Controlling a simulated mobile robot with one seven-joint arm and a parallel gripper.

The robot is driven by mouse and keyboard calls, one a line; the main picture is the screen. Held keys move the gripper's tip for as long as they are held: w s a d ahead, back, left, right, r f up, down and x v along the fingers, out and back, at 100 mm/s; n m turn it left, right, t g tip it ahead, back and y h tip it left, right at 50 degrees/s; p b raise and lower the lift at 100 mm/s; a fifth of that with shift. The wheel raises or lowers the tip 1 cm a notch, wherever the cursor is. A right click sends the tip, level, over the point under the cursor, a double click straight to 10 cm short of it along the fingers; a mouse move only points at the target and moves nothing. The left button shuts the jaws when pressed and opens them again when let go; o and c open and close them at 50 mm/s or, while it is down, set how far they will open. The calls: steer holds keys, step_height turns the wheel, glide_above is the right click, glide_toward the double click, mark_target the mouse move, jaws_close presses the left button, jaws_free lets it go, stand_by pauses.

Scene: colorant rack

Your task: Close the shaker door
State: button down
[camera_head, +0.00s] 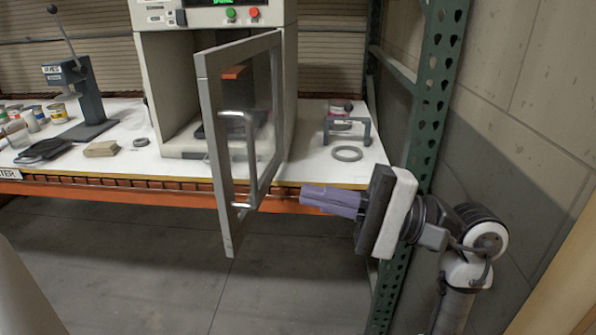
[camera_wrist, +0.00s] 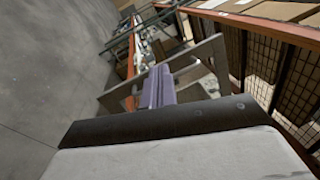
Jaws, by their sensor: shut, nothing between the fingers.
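The shaker (camera_head: 167,80) is a pale cabinet standing on the rack's shelf, its front open. Its door (camera_head: 213,150) has a grey frame and a clear pane. It is hinged at the right and swung out past the shelf's front edge. A metal handle (camera_head: 242,204) is on the door. My gripper (camera_head: 303,195) has purple fingers, shut and empty, to the right of the door and near the shelf edge. In the wrist view the fingers (camera_wrist: 158,74) point at the door frame (camera_wrist: 200,58). I cannot tell whether they touch it.
A green rack post (camera_head: 432,90) and a wall stand to the right, close to my arm. Floor in front is clear.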

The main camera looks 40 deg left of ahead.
mark_target(256, 179)
steer(key=w+d+f+t, duration=0.2)
steer(key=w+d+t, duration=0.2)
steer(key=w+t, duration=0.1)
steer(key=p+x, duration=0.6)
steer(key=x, duration=0.7)
steer(key=shift+s+a+f+p, duration=0.15)
steer(key=shift+a+f+p, duration=0.05)
steer(key=shift+a+p, duration=0.1)
steer(key=shift+a+f, duration=0.15)
steer(key=shift+a, duration=0.05)
steer(key=shift+a, duration=0.1)
